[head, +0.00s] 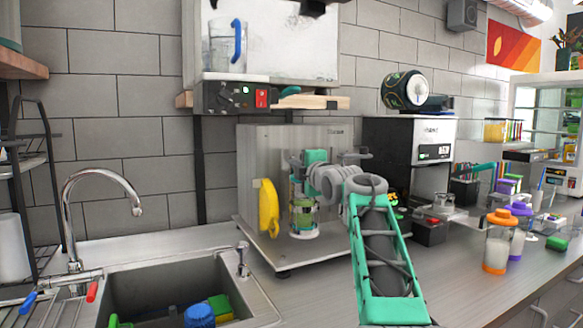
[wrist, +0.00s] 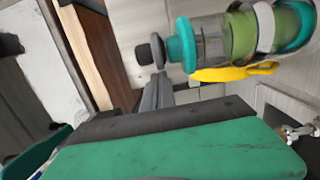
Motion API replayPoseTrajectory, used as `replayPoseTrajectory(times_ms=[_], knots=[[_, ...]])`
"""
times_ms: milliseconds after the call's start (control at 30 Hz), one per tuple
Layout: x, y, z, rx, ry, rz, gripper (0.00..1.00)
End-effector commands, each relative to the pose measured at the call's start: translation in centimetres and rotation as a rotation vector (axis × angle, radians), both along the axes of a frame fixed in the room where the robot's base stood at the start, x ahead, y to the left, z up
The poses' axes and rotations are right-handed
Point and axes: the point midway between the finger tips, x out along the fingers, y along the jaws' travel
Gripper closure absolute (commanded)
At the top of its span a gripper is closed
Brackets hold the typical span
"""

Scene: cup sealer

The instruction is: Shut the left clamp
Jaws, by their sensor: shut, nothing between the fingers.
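The cup sealer (head: 257,150) is a grey metal stand on the counter. A yellow lever (head: 268,208), which looks like the left clamp, stands roughly upright at its left side. It also shows in the wrist view (wrist: 235,72), just below a clear and green cylinder with teal ends (wrist: 240,35). That cylinder sits at the middle of the sealer in the head view (head: 303,214). My gripper (head: 295,162) is shut and empty, above the cylinder and up and right of the yellow lever. Its narrow grey fingers (wrist: 158,88) show in the wrist view. My arm hides the sealer's right side.
A sink (head: 170,285) with a tap (head: 100,185) lies at the front left. A shelf (head: 310,102) with a control box (head: 235,96) hangs above the sealer. A black and silver machine (head: 410,145) stands to the right, with orange-lidded (head: 498,242) and purple-lidded bottles (head: 518,225) beyond.

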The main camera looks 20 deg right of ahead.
Motion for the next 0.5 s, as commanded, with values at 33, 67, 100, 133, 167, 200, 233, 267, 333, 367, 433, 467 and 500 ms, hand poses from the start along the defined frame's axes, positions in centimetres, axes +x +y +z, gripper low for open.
replayPoseTrajectory(times_ms=[33, 67, 100, 133, 167, 200, 233, 267, 333, 367, 433, 467, 500], knots=[[-0.36, -1.83, 0.21, 0.003, -0.005, -0.039, 1.0], [-0.38, -1.87, 0.23, 0.003, -0.005, -0.039, 1.0], [-0.39, -1.92, 0.24, 0.003, -0.006, -0.04, 1.0], [-0.4, -1.95, 0.25, 0.003, -0.006, -0.04, 1.0], [-0.4, -1.97, 0.26, 0.003, -0.006, -0.04, 1.0], [-0.41, -1.99, 0.27, 0.003, -0.007, -0.04, 1.0], [-0.42, -2.03, 0.28, 0.003, -0.007, -0.041, 1.0], [-0.42, -2.07, 0.29, 0.003, -0.007, -0.041, 1.0], [-0.43, -2.14, 0.3, 0.003, -0.007, -0.041, 1.0], [-0.44, -2.17, 0.31, 0.002, -0.008, -0.041, 1.0], [-0.45, -2.2, 0.31, 0.002, -0.008, -0.041, 1.0], [-0.47, -2.2, 0.29, 0.002, -0.009, -0.041, 1.0], [-0.53, -2.15, 0.24, 0.002, -0.009, -0.042, 1.0]])
